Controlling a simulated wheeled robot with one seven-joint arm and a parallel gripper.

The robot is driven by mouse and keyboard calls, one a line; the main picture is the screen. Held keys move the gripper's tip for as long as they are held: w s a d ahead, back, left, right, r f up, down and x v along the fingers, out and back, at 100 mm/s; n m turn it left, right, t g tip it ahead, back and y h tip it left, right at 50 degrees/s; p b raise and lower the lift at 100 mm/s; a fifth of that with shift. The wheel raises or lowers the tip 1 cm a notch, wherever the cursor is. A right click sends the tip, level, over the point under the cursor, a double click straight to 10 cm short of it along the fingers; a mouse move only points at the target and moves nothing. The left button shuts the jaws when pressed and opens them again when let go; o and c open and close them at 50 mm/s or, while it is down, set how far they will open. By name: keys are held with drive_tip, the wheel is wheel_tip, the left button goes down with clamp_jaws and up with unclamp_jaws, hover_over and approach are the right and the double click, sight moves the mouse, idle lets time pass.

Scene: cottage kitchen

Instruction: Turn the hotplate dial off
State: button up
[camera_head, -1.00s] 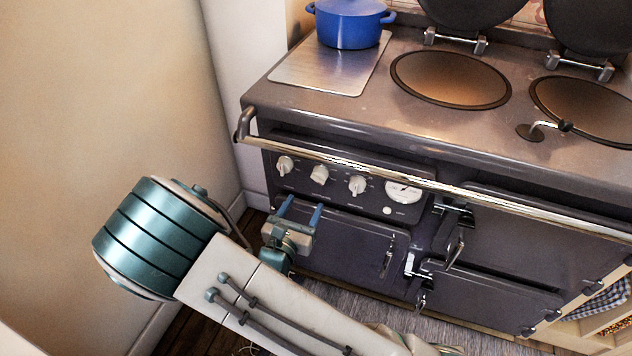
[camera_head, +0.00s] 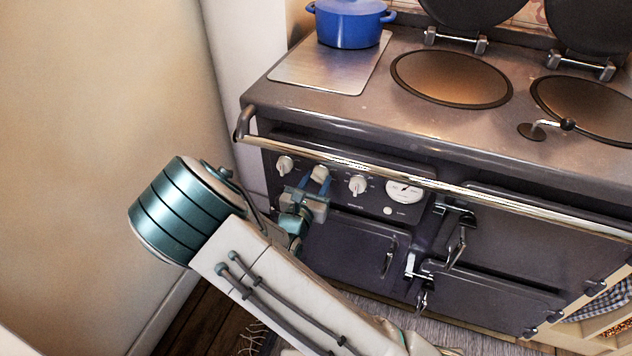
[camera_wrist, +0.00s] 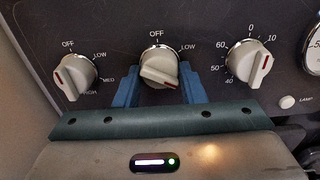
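Three cream dials are on the dark front panel of the range cooker. The middle dial (camera_wrist: 158,67) (camera_head: 320,173) has OFF above it and LOW at its upper right; its red-marked grip bar lies slanted, close to horizontal. The left dial (camera_wrist: 75,75) (camera_head: 285,164) has OFF, LOW, MED and HIGH marks. The right dial (camera_wrist: 250,65) (camera_head: 358,185) has numbers. No label naming the hotplate is readable. My gripper (camera_wrist: 160,88) (camera_head: 315,183) is open, with one blue finger on each side of the middle dial's lower part. Contact with the dial cannot be told.
A round gauge (camera_head: 403,190) and a small button (camera_wrist: 287,102) are right of the dials. A chrome rail (camera_head: 400,176) runs along the cooker front above them. A blue pot (camera_head: 348,24) stands on top at the back left. A wall (camera_head: 110,90) stands close on the left.

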drive_tip(key=shift+c, duration=0.9)
